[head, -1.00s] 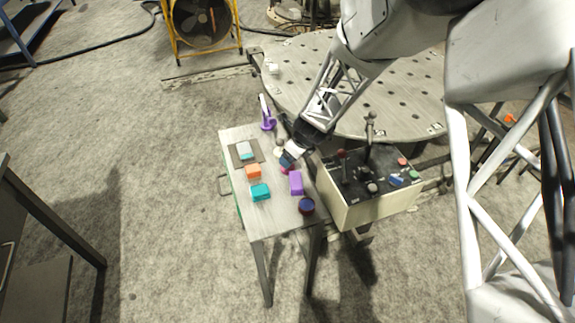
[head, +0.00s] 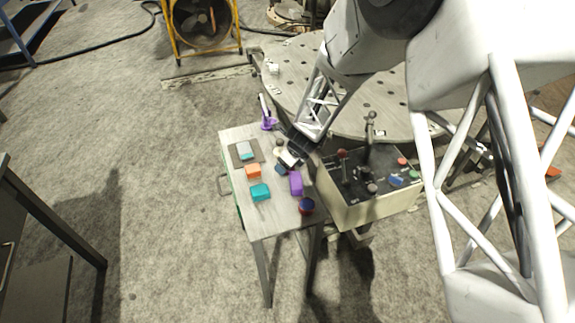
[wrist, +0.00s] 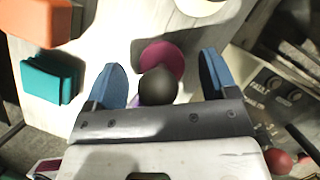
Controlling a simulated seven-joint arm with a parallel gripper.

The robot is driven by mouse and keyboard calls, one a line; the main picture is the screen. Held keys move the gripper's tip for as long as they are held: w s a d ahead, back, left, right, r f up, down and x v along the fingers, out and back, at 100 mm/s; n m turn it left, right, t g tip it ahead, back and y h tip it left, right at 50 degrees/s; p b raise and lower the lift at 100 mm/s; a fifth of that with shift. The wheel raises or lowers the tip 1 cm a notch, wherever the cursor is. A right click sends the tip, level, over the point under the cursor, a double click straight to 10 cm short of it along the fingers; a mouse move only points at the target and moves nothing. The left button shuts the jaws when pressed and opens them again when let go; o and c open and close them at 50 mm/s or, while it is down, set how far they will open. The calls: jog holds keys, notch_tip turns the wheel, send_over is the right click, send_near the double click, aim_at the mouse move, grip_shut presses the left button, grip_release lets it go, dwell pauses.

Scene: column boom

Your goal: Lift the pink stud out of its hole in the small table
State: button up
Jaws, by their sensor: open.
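The pink stud (wrist: 160,58) shows in the wrist view as a round pink disc on the pale small table (wrist: 115,30). A dark ball (wrist: 157,86) overlaps its near edge; I cannot tell whether the two are joined. My gripper (wrist: 160,62) is open, its blue-padded fingers apart, one on each side of the disc and ball. Nothing is visibly held. In the head view my gripper (head: 283,168) is low over the small table (head: 278,222) and hides the stud. The hole is not visible.
On the table are an orange block (head: 253,171), a teal block (head: 260,192), a purple block (head: 296,184), a dark blue and red round piece (head: 306,206), a grey tray (head: 236,160) and a purple stand (head: 268,124). A control box (head: 352,208) with levers stands close on the right.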

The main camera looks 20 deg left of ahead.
jog(key=shift+a+f, duration=0.1)
jog(key=shift+f, duration=0.2)
jog(key=shift+c, duration=0.2)
jog(key=c, duration=0.9)
jog(key=shift+r, duration=0.15)
jog(key=shift+c, duration=0.2)
jog(key=shift+r, duration=4.9)
